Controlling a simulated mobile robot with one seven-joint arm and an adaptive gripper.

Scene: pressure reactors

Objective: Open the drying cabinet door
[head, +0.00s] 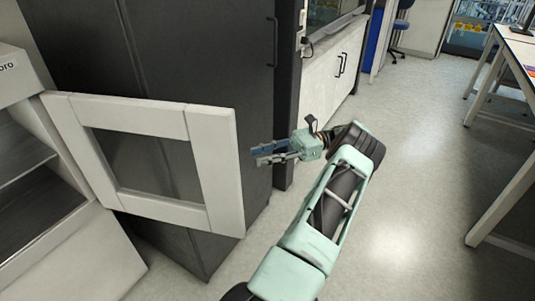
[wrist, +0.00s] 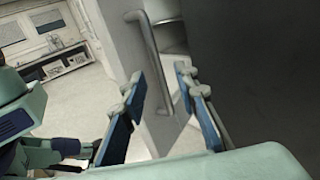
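The drying cabinet (head: 25,75) stands at the left edge of the head view, its shelved inside in sight. Its white framed door (head: 215,165), with a window, stands swung wide open in front of a dark tall cabinet. My gripper (head: 256,154) is just right of the door's free edge, with a small gap in the picture. In the wrist view my gripper (wrist: 160,85) is open and its fingers are apart. A metal bar handle (wrist: 152,45) on a pale panel, apparently this door, shows beyond and between the fingers. The handle is hidden in the head view.
The dark cabinet (head: 205,60) stands close behind the door and left of my gripper. White cupboards (head: 330,75) line the back. The floor (head: 420,170) to the right is clear up to the white tables (head: 505,185).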

